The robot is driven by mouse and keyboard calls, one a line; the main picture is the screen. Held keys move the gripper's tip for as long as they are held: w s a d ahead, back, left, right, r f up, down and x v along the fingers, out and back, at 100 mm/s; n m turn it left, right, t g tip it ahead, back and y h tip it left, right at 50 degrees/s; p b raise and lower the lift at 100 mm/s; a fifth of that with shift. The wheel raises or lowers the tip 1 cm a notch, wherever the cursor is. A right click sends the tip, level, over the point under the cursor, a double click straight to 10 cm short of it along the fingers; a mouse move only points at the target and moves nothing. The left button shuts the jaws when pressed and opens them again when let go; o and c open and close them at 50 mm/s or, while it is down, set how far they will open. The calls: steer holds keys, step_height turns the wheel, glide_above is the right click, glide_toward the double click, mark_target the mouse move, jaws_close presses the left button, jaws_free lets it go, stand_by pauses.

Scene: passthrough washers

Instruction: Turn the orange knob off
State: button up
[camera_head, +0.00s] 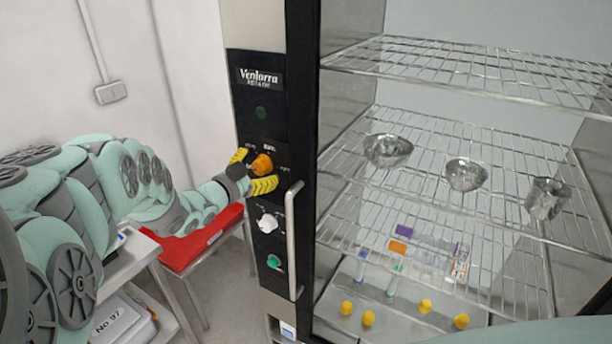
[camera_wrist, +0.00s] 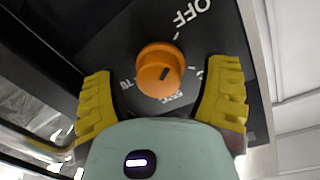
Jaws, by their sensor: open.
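The orange knob (camera_head: 262,165) is on the black control panel (camera_head: 258,118) of the washer, above a white knob. In the wrist view my gripper (camera_wrist: 162,98) has one finger on each side of the knob, with a gap on both sides. Part of the printing around the knob is hidden.
A white knob (camera_head: 267,223) and a green button (camera_head: 274,261) sit below on the panel. A vertical metal handle (camera_head: 292,240) stands just right of them. Wire shelves (camera_head: 500,160) hold metal bowls at right. A red tray (camera_head: 200,240) lies below my arm.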

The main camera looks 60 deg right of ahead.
steer(key=a, duration=1.1)
steer(key=shift+a+r, duration=0.25)
stand_by(0.3)
steer(key=shift+s, duration=0.1)
stand_by(0.4)
